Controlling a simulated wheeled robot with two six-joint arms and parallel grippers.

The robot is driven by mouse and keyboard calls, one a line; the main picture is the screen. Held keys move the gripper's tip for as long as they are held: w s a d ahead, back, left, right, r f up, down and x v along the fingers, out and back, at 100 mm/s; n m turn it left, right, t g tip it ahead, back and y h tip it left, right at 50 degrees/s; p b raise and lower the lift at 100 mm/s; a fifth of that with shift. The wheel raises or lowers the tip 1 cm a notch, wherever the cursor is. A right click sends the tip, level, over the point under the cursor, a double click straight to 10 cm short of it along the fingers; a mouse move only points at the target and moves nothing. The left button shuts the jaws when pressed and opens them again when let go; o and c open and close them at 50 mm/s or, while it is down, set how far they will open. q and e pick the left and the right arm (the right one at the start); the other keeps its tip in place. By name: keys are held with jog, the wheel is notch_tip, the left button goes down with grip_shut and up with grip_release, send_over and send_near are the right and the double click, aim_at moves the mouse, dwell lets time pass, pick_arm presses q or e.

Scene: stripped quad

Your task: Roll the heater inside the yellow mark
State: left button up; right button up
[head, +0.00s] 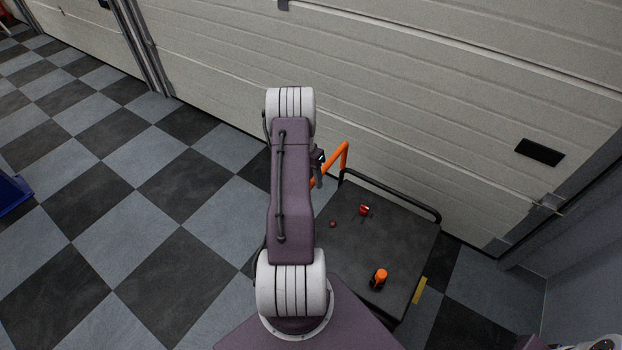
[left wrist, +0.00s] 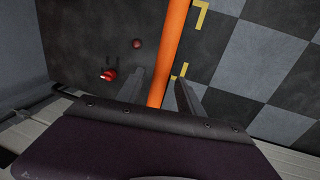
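The heater is a dark flat-topped unit (head: 385,240) at lower right of centre in the head view, with an orange bar handle (head: 345,155) on its far left side. Yellow floor marking shows as a strip (head: 419,290) by its right side and as corner pieces (left wrist: 203,14) in the left wrist view. My left gripper (head: 318,168) is beside the handle. In the left wrist view its fingers (left wrist: 161,80) are apart, with the orange bar (left wrist: 170,50) between them and gaps at both sides. My arm hides part of the heater. My right gripper is not in view.
The heater top carries a red fitting (head: 364,210), a small red knob (head: 333,224) and an orange-capped part (head: 379,278). A pale shutter door (head: 400,90) stands close behind. Checkered floor (head: 130,200) is open at left, with a blue object (head: 12,192) at the edge.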

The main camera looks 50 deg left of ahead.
pick_arm(q)
jog(key=shift+r, duration=0.1)
notch_tip(320, 180, up, 9)
jog(key=a, duration=0.1)
jog(key=shift+s+a, duration=0.25)
jog(key=shift+a, duration=0.1)
dwell(0.4)
